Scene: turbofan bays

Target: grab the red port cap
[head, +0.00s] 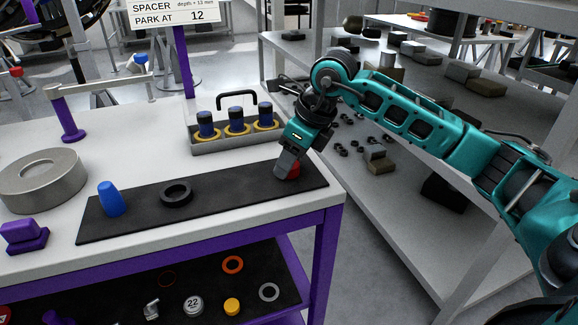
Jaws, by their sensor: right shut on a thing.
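The red port cap (295,171) is at the right end of the black mat (235,197) on the white bench top. The right gripper points down and is shut on the cap, at about mat height. I cannot tell whether the cap still touches the mat. My left gripper is not in view.
On the mat are a black ring (176,193) and a blue cone-shaped cap (111,199). A grey disc (42,178) and purple block (23,235) lie left. Grey shelving (390,200) stands right.

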